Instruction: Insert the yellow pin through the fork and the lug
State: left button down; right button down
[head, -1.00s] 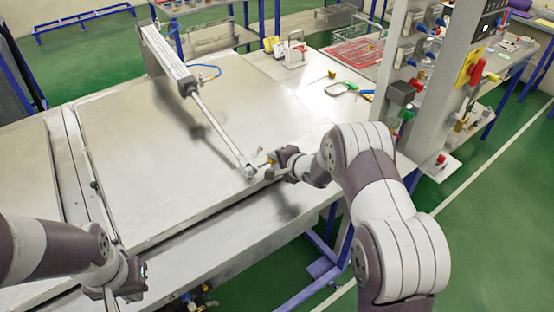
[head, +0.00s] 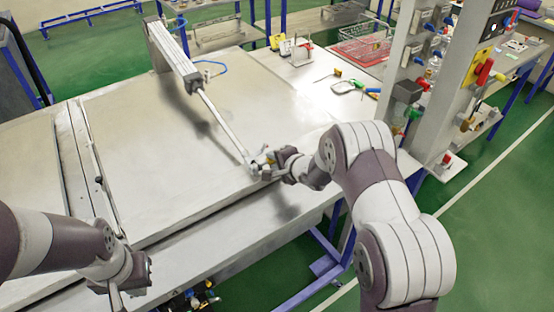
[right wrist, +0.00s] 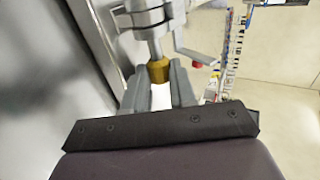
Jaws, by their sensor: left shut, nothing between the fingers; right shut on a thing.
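The yellow pin's head (right wrist: 158,70) is between my right gripper's fingertips (right wrist: 160,92) in the right wrist view. Its grey shank points away from the gripper, toward the metal fork and lug (right wrist: 147,18), and overlaps them there. I cannot tell how deep it sits in the holes. In the head view the fork (head: 254,168) is at the end of the cylinder's rod (head: 222,126), near the lid's front right corner. My right gripper (head: 268,168) is shut just right of it. My left gripper (head: 118,292) is shut and empty at the lower left, far from the fork.
The pneumatic cylinder (head: 172,50) stands over the large flat lid (head: 150,140). A green-handled tool (head: 345,87) and a wire basket (head: 362,42) lie farther back. A grey post with valves (head: 420,90) rises at the right.

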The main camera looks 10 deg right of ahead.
jog(key=shift+s+a, duration=0.2)
jog(key=shift+a, duration=0.35)
jog(key=shift+s+a, duration=0.2)
jog(key=shift+a, duration=0.35)
jog(key=c, duration=0.8)
grip_release()
jog(key=shift+c, duration=0.2)
jog(key=shift+s+a, duration=0.1)
jog(key=shift+s+f, duration=0.15)
jog(key=shift+f, duration=0.1)
jog(key=b+v, duration=0.1)
jog(key=v, duration=1.1)
jog(key=shift+r, duration=0.6)
